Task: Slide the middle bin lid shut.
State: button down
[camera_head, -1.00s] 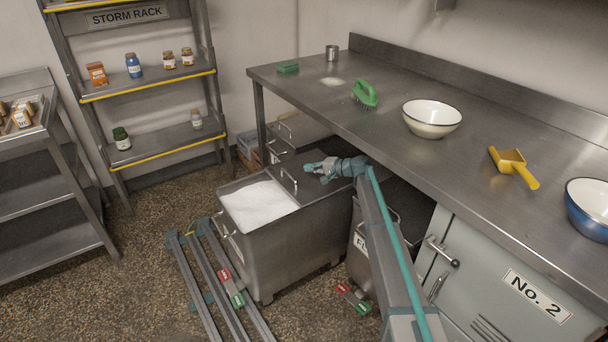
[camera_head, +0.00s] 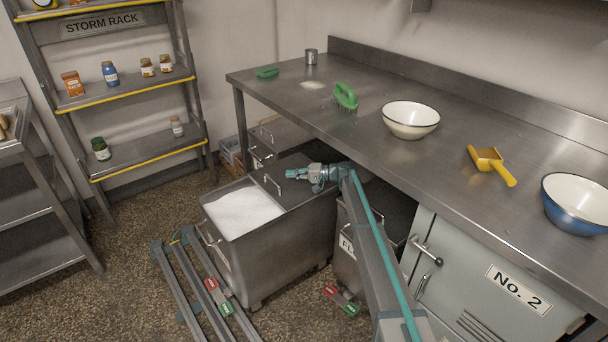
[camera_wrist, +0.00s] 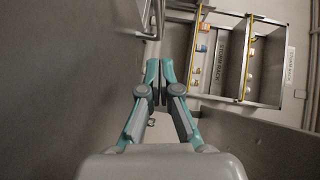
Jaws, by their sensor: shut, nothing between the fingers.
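The middle bin (camera_head: 275,245) is a steel tub under the counter's front edge, pulled partly out. White powder (camera_head: 243,211) shows through its open front part. Its grey metal lid (camera_head: 300,190) covers the rear part, with an upright bar handle (camera_head: 272,184) near the lid's front edge. My gripper (camera_head: 289,173) is shut and empty, just behind and right of this handle and low over the lid. Whether it touches the handle is unclear. In the wrist view the closed fingertips (camera_wrist: 157,68) point toward a metal bar handle (camera_wrist: 151,20), apart from it in the picture.
The steel counter (camera_head: 350,130) overhangs the bins closely, with bowls, a yellow scoop (camera_head: 490,163) and a green brush (camera_head: 345,97) on top. Another bin (camera_head: 277,137) stands behind and a third (camera_head: 348,250) to the right. Floor rails (camera_head: 190,285) lie in front.

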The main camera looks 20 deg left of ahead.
aim_at(283, 188)
jog(key=shift+s+a+f, duration=0.25)
jog(key=shift+s+a, duration=0.55)
jog(key=shift+s, duration=0.05)
jog(key=shift+s+a+f, duration=0.25)
jog(key=shift+s+a, duration=0.55)
jog(key=shift+s, duration=0.1)
